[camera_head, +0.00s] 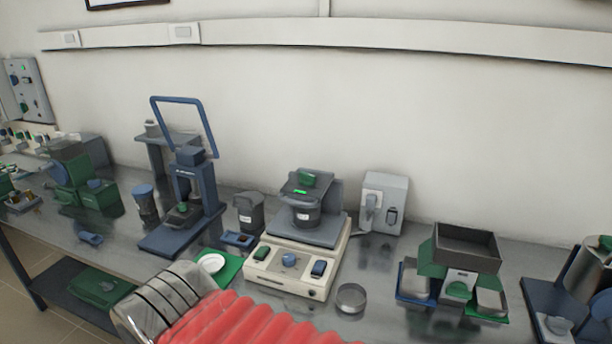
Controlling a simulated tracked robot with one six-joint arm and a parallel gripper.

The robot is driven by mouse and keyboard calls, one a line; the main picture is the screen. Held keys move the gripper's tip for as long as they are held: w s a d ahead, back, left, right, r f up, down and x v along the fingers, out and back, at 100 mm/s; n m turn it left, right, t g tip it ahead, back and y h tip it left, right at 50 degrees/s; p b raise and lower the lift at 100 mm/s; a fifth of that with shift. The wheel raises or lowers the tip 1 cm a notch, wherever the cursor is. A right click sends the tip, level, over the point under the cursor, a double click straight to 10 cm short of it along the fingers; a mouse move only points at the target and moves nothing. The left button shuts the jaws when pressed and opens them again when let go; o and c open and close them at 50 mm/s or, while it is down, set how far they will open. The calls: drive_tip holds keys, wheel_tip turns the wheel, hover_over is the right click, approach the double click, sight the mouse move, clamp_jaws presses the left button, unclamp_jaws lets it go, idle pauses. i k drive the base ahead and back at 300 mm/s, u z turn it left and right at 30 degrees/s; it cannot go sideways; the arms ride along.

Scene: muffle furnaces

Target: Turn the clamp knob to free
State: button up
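A cream benchtop machine (282,285) stands on the metal bench at the middle of the picture. A dark round jar (306,215) sits on its grey top plate, under a dark grey clamp head (296,188). A small green knob (309,179) is on top of the clamp head; it looks like the clamp knob, but its turn position is too small to read. My arm's red sleeve and metal part cross the lower edge, in front of the machine. My gripper's fingers are not visible.
A blue press (204,190) with a tall frame stands left of the machine. A grey box (383,203) is behind right, and a shallow metal ring (351,298) lies close on the right. A green balance-like unit (427,262) stands farther right. The wall is close behind.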

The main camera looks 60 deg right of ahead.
sight(306, 178)
drive_tip(key=u, duration=0.05)
drive_tip(key=i, duration=1)
drive_tip(key=z, duration=0.05)
